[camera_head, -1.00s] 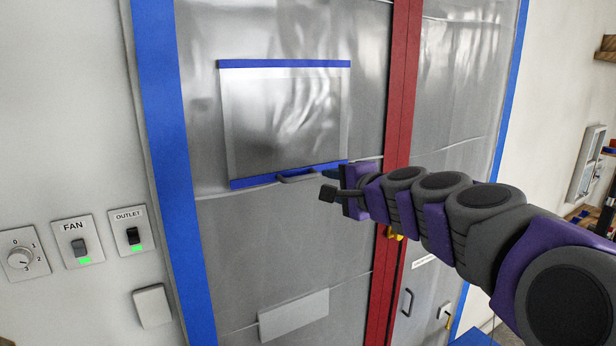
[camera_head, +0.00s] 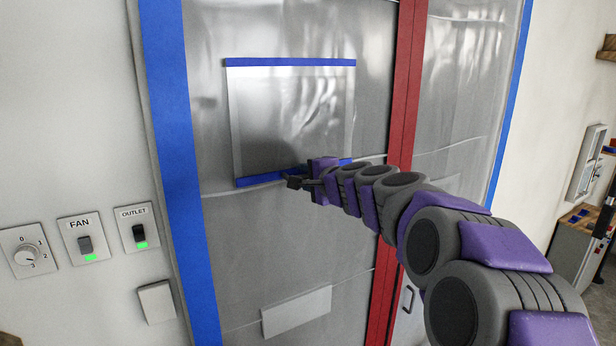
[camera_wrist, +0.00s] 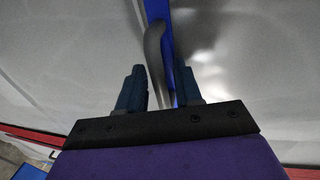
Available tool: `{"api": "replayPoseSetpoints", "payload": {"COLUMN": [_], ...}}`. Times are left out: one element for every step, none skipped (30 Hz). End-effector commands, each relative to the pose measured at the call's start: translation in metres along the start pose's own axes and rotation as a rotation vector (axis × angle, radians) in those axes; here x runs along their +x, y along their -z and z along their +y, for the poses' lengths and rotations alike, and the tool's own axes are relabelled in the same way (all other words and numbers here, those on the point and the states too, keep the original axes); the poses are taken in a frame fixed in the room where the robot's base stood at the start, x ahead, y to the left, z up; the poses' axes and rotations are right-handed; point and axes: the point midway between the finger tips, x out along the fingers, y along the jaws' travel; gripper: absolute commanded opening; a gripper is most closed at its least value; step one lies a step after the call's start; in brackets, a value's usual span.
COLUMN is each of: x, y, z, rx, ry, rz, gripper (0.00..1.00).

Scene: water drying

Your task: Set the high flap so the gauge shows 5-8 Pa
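The high flap (camera_head: 290,115) is a clear panel on the plastic sheet, with blue strips along its top and bottom edges, and it hangs flat. Its grey handle, on the bottom blue strip, is mostly hidden behind my gripper (camera_head: 293,182) in the head view. In the wrist view the curved handle (camera_wrist: 155,55) and blue strip (camera_wrist: 158,12) show between the two blue fingers of my gripper (camera_wrist: 160,85). The fingers are apart, with gaps beside the handle; I cannot tell whether either touches it. No readable pressure gauge is in view.
A low pale flap (camera_head: 297,312) lies below on the sheet. A red zip strip (camera_head: 402,120) runs down at the right. The left wall holds a dial (camera_head: 29,254), a FAN switch (camera_head: 85,245) and an OUTLET switch (camera_head: 139,234), both with green lights.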

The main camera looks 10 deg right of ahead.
Motion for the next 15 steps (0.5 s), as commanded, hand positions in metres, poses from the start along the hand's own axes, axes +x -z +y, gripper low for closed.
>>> {"api": "replayPoseSetpoints", "payload": {"x": [0.0002,0.0000,0.0001,0.0002,0.0003,0.0002,0.0002,0.0001,0.0000,0.0000,-0.0001,-0.0002,-0.0003,-0.0002,-0.0001], "y": [0.0013,0.0023,0.0029,0.0031,0.0032,0.0041,0.0048,0.0053,0.0057,0.0057,0.0056,0.0053,0.0049,0.0043,0.0037], "z": [0.0006,0.0008,0.0011,0.0011,0.0012,0.0013,0.0014,0.0015,0.0014,0.0016,0.0015,0.0013,0.0013,0.0013,0.0013], "rx": [0.001,0.001,0.002,0.002,0.002,0.002,0.003,0.003,0.003,0.003,0.003,0.003,0.003,0.002,0.002], "ry": [-0.001,-0.001,-0.001,-0.001,-0.001,-0.001,-0.001,-0.001,-0.001,-0.001,-0.001,-0.001,-0.001,-0.001,-0.001], "rz": [-0.001,-0.002,-0.002,-0.002,-0.002,-0.002,-0.003,-0.003,-0.003,-0.003,-0.003,-0.002,-0.002,-0.002,-0.001], "gripper": [0.35,0.35,0.35,0.35,0.35,0.34,0.31,0.28,0.25,0.22,0.19,0.15,0.12,0.09,0.06]}}
